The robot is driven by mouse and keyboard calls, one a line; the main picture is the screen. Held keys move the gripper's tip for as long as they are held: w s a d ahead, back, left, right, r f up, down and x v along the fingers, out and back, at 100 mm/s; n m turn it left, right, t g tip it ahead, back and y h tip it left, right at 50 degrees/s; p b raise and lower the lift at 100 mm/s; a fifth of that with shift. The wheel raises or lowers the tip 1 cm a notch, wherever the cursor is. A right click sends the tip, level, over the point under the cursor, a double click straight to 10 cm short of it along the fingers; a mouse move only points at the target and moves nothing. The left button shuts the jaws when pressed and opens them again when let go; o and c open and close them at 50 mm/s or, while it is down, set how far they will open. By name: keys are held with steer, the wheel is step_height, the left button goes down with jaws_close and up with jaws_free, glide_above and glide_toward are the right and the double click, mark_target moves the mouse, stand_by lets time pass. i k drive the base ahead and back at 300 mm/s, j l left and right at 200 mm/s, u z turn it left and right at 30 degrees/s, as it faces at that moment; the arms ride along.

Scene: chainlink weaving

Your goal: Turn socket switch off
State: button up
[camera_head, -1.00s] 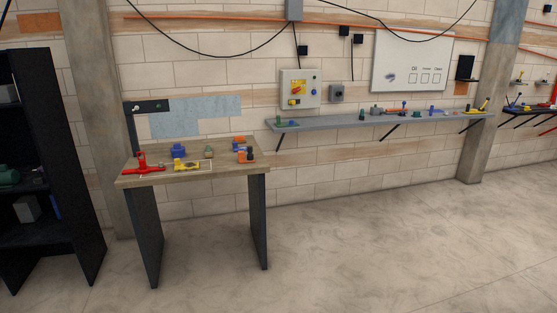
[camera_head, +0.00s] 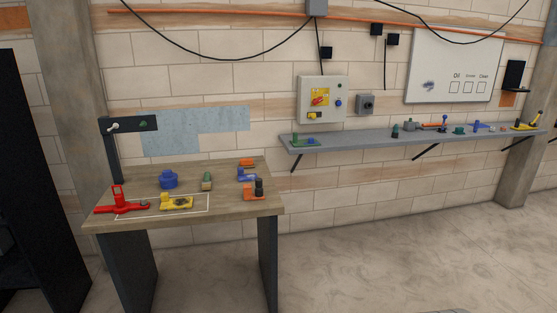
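A small dark grey wall box (camera_head: 366,104) with a round front is mounted on the brick wall, and it looks like the socket switch. Its on or off setting is too small to tell. Left of it hangs a larger pale control panel (camera_head: 322,99) with a red handle on a yellow plate, a yellow part below and small round buttons on its right side. Both are above the grey wall shelf. My gripper is not in view.
A wooden workbench (camera_head: 140,218) with red, yellow, blue and orange parts stands at the left front. A grey wall shelf (camera_head: 350,145) holding several small parts juts out below the boxes. The floor (camera_head: 400,245) right of the bench is clear. A black shelf unit (camera_head: 30,200) stands far left.

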mark_target(315, 102)
steer(key=i+z, duration=0.2)
steer(key=i, duration=1.25)
steer(key=i+l, duration=0.2)
steer(key=i, duration=0.25)
steer(key=i+l, duration=0.15)
steer(key=i, duration=0.35)
steer(key=i+l, duration=0.2)
steer(key=i, duration=0.25)
steer(key=i+l, duration=0.2)
steer(key=i, duration=0.25)
steer(key=i+l, duration=0.2)
steer(key=i, duration=0.3)
